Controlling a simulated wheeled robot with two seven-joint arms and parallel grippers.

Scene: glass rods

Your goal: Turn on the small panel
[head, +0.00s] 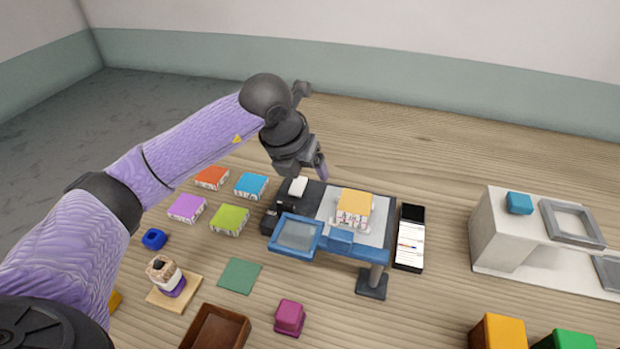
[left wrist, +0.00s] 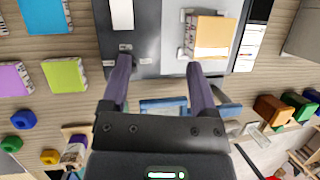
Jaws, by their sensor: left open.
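My left gripper (head: 318,168) is open and empty, above the back edge of a dark flat unit (head: 318,190). In the left wrist view its fingers (left wrist: 158,80) reach over that unit (left wrist: 145,25), apart from each other. The unit carries a white block-like part (head: 298,186) and a small light switch-like part (left wrist: 124,47). A pale plate (head: 380,231) adjoins it, bearing a yellow-topped block (head: 354,203). A slim black-and-white panel (head: 409,249) lies just right of the plate, with marks on its white face. I cannot tell which of these is the small panel. My right gripper is not in view.
Orange (head: 212,177), blue (head: 251,185), purple (head: 187,207) and green (head: 229,219) blocks lie left. A white structure (head: 496,235) stands right. The wood behind the unit is clear.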

